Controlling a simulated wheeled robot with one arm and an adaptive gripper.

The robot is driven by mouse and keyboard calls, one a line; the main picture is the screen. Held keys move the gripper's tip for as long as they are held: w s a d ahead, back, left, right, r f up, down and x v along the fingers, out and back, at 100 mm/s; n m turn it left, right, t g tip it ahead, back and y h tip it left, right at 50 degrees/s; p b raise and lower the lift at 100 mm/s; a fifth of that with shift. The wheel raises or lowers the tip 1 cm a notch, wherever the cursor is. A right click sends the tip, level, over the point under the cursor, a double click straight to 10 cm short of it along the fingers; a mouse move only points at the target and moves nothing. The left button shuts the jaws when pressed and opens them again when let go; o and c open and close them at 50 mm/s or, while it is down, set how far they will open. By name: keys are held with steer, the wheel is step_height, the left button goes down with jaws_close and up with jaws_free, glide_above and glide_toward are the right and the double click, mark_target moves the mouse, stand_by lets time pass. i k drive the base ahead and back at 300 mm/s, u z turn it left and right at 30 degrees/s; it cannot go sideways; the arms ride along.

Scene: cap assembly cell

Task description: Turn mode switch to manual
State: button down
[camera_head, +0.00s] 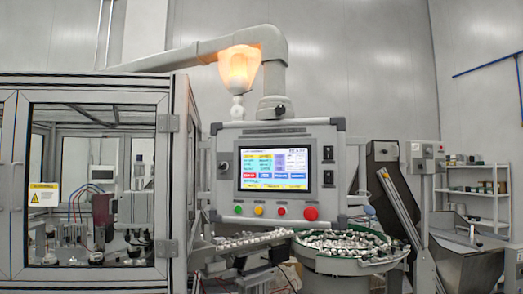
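A grey control panel (233,136) hangs from a curved pipe arm in the middle of the view. It has a lit touchscreen (273,167) with coloured tiles. A small dark knob (223,167) is at the left of the screen. Two black rocker-like switches, one upper (328,153) and one lower (328,178), are at the right. I cannot tell which is the mode switch, and its setting is too small to read. A row of buttons runs below the screen, with a larger red button (311,213) at the right. My gripper is not in view.
A glass-doored machine enclosure (90,86) fills the left side. A round feeder bowl (350,264) full of small parts and a chute (240,245) sit below the panel. A grey hopper (470,265) and white shelves (480,194) stand at the right. An orange lamp (239,70) glows above.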

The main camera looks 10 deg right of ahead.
mark_target(223, 166)
steer(key=z, duration=0.25)
steer(key=i, duration=0.85)
steer(key=u, duration=3.1)
